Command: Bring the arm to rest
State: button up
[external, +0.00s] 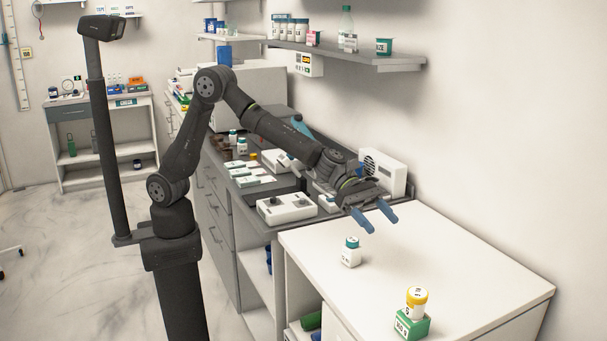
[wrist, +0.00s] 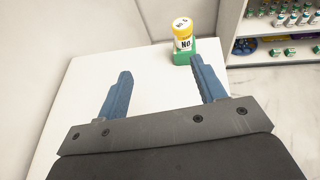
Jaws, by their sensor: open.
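My gripper (external: 376,218) has two blue fingers spread apart with nothing between them. It hangs above the back part of the white counter (external: 465,255), and my dark arm reaches over to it from the left. In the wrist view, the fingers of my gripper (wrist: 158,90) stand wide apart over the bare white counter (wrist: 88,80).
A white bottle with a teal cap (external: 350,253) stands on the counter near my gripper. A yellow-capped bottle (external: 416,299) sits on a green box (external: 411,325) at the front; the wrist view shows this bottle (wrist: 182,36) too. A wall shelf (external: 350,55) hangs above.

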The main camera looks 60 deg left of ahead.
jog(key=w+a+f+n+t, duration=0.1)
jog(key=a+n+t, duration=0.1)
jog(key=a, duration=0.5)
jog(key=w+a+f+n+t+y, duration=0.1)
jog(key=w+a+f+t, duration=0.1)
jog(key=a, duration=0.6)
jog(key=shift+w+f+n+y, duration=0.15)
jog(key=shift+f+n+y, duration=0.15)
jog(key=shift+n, duration=0.1)
jog(key=s+d+r+m+g, duration=0.2)
jog(key=d, duration=0.7)
jog(key=s+d+r+m+g+h, duration=0.1)
jog(key=s+d+r+m+g, duration=0.1)
jog(key=d, duration=0.8)
jog(key=shift+s+m+g+h, duration=0.3)
jog(key=shift+s+m+g, duration=0.1)
jog(key=shift+s+g, duration=0.15)
jog(key=shift+a, duration=0.1)
